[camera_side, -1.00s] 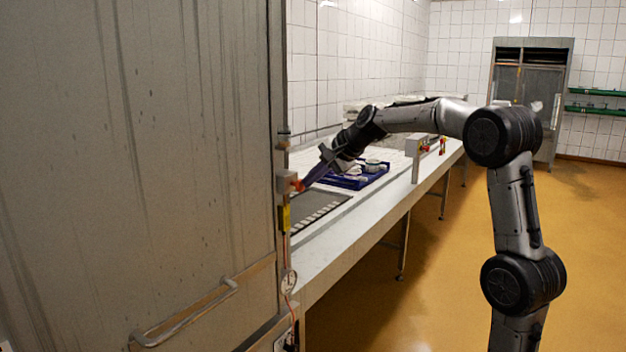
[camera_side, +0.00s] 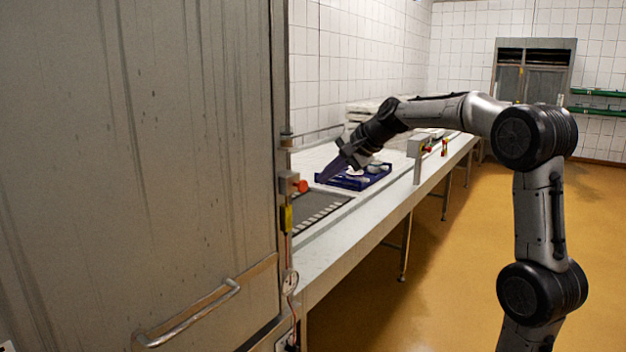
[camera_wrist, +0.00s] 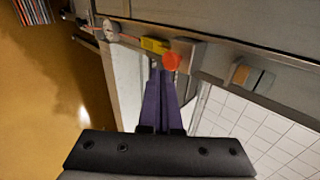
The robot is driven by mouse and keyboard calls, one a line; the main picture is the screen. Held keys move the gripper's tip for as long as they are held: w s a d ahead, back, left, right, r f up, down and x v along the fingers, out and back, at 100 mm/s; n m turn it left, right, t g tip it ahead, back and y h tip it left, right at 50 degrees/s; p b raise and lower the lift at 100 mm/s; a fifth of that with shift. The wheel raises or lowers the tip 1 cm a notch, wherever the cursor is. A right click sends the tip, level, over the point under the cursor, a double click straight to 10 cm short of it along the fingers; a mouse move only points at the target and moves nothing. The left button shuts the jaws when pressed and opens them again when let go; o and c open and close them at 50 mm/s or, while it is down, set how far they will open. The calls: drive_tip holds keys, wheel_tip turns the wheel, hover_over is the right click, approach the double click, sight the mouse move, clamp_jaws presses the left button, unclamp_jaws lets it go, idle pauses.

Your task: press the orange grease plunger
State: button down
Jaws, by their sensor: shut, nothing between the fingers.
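The orange grease plunger (camera_side: 301,186) sticks out of a small metal block on the edge of the tall metal cabinet. In the wrist view the plunger (camera_wrist: 172,61) is a round orange-red knob just beyond the fingertips. My gripper (camera_side: 321,179) points down and left, its purple fingers a little to the right of the plunger with a gap in the picture. In the wrist view my gripper (camera_wrist: 160,72) has its fingers together and empty. The true distance to the plunger is hard to judge.
The cabinet door (camera_side: 140,150) fills the left. A yellow part (camera_side: 286,219) sits below the plunger, with a round gauge (camera_side: 290,283) lower down. A blue tray (camera_side: 352,184) holding white moulds lies on the long table (camera_side: 335,245) behind my gripper.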

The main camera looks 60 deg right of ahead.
drive_tip(key=v, duration=0.7)
drive_tip(key=shift+s+r, duration=0.1)
drive_tip(key=shift+s, duration=0.05)
idle(0.9)
drive_tip(key=shift+s+f, duration=0.2)
drive_tip(key=shift+s, duration=0.3)
drive_tip(key=shift+s+f, duration=0.2)
drive_tip(key=shift+s, duration=0.35)
approach(304, 189)
wheel_tip(304, 189, down, 4)
drive_tip(key=shift+w+d+f, duration=0.1)
drive_tip(key=shift+w, duration=1)
drive_tip(key=shift+w+d, duration=0.1)
drive_tip(key=shift+w, duration=0.95)
